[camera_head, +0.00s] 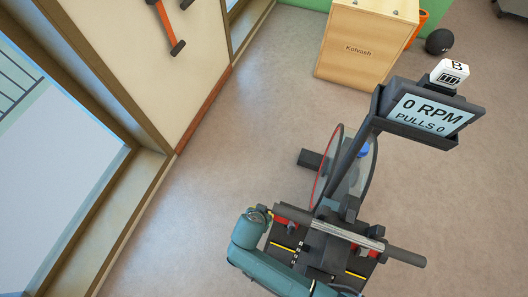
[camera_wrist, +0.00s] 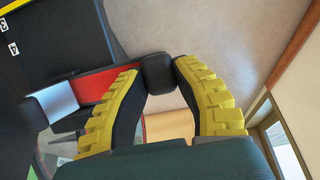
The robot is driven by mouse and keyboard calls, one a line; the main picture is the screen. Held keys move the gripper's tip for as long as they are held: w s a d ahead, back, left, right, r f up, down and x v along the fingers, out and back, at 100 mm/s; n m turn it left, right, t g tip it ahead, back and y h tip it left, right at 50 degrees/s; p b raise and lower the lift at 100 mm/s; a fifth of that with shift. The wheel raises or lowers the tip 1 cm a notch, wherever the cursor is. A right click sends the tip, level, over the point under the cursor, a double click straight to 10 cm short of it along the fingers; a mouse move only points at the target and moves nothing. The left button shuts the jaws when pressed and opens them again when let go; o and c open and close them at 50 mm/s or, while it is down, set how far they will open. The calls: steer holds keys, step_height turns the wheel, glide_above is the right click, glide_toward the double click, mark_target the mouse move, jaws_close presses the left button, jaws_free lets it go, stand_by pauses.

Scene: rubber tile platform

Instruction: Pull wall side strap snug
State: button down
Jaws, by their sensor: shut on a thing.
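The wall side strap is red and crosses the black footplate (camera_head: 283,245) on the left of the rowing machine; it shows in the head view (camera_head: 285,223) and in the wrist view (camera_wrist: 92,86). Its dark end tab (camera_wrist: 158,74) sits between my yellow ridged fingertips. My gripper (camera_wrist: 158,70) is shut on this tab. A silver buckle (camera_wrist: 54,101) lies at the left on the strap. In the head view my teal arm comes from the bottom, and the fingers are small and partly hidden beside the footplate.
The rower's handle bar (camera_head: 335,232) crosses just above the footplates. A monitor (camera_head: 430,112) reads 0 RPM, PULLS 0. The other footplate strap (camera_head: 362,250) is red, at right. A wooden box (camera_head: 361,46) stands behind. Floor (camera_head: 215,170) toward the wall is clear.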

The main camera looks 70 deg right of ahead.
steer(key=shift+f, duration=0.2)
steer(key=c, duration=1.2)
jaws_free()
steer(key=shift+c, duration=0.2)
steer(key=o, duration=0.5)
steer(key=shift+w+r, duration=0.1)
steer(key=shift+w, duration=0.15)
steer(key=shift+s, duration=0.1)
steer(key=v, duration=1.2)
steer(key=shift+r, duration=0.15)
